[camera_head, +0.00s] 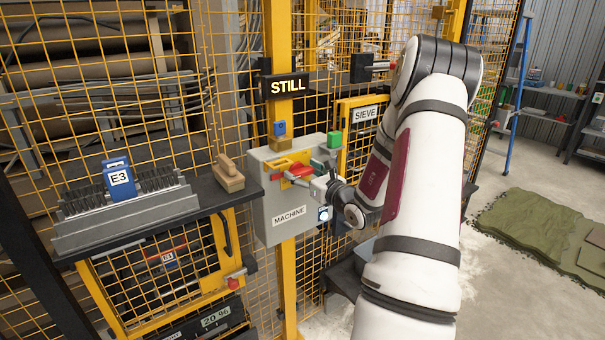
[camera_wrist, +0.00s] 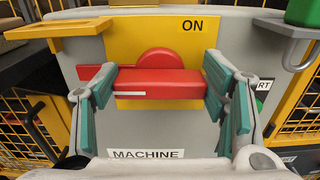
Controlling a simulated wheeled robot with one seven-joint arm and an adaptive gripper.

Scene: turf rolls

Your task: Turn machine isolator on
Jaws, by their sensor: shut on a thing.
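The grey machine isolator box (camera_head: 270,225) is on a yellow post, with a MACHINE label in both views. Its yellow plate (camera_wrist: 140,35) has ON printed at the upper right. The red isolator handle (camera_wrist: 158,84) lies level across the plate, below a red round hub (camera_wrist: 160,60); it also shows in the head view (camera_head: 300,171). My gripper (camera_wrist: 162,82) is shut on the handle, with a teal-padded finger at each end. In the head view my gripper (camera_head: 317,184) reaches the box from the right, partly hidden by my arm.
A blue padlock (camera_head: 279,129) and a green block (camera_head: 334,140) are at the box's top. Yellow mesh fencing surrounds the box. Turf (camera_head: 545,238) lies on the floor at right.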

